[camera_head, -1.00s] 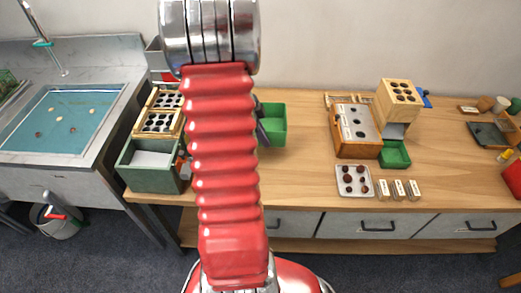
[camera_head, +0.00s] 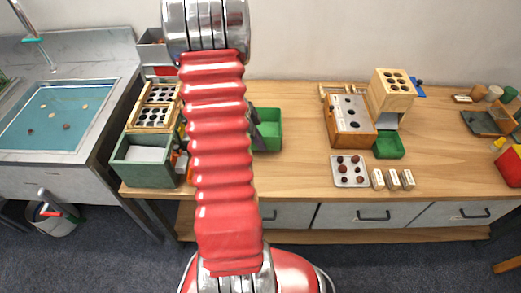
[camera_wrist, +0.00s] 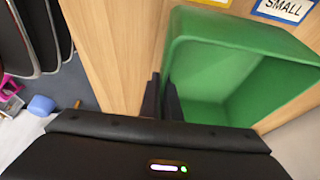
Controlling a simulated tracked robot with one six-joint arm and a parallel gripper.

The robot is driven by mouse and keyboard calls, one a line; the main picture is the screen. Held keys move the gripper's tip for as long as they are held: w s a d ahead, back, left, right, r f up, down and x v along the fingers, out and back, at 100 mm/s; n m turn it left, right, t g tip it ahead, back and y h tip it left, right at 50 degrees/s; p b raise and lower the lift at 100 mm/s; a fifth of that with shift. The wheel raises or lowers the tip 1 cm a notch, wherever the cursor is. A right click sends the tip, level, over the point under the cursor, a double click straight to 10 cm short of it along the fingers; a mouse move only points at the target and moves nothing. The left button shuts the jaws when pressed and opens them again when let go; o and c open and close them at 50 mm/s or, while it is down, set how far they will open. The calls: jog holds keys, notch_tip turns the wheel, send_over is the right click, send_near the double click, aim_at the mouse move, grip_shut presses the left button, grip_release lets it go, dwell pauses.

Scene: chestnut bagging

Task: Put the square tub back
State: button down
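A green square tub (camera_head: 267,129) is just right of my arm in the head view, at the back middle of the wooden bench. In the wrist view the tub (camera_wrist: 240,50) fills the upper right; its inside looks empty. My gripper (camera_wrist: 162,97) has its two dark fingers close together at the tub's near left wall, shut on that wall. In the head view the gripper (camera_head: 256,130) is mostly hidden behind my red arm. Whether the tub touches the bench cannot be told.
A second green tub (camera_head: 389,145) stands below a wooden holed block (camera_head: 391,90). A tray of chestnuts (camera_head: 350,171) and several small blocks lie in front. A dark green box (camera_head: 145,161) is left. A label reading SMALL (camera_wrist: 286,9) lies past the tub.

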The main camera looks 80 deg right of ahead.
jog(key=shift+f, duration=0.1)
jog(key=shift+f, duration=1.8)
jog(key=c, duration=2)
grip_release()
jog(key=shift+r, duration=0.1)
jog(key=v, duration=1.2)
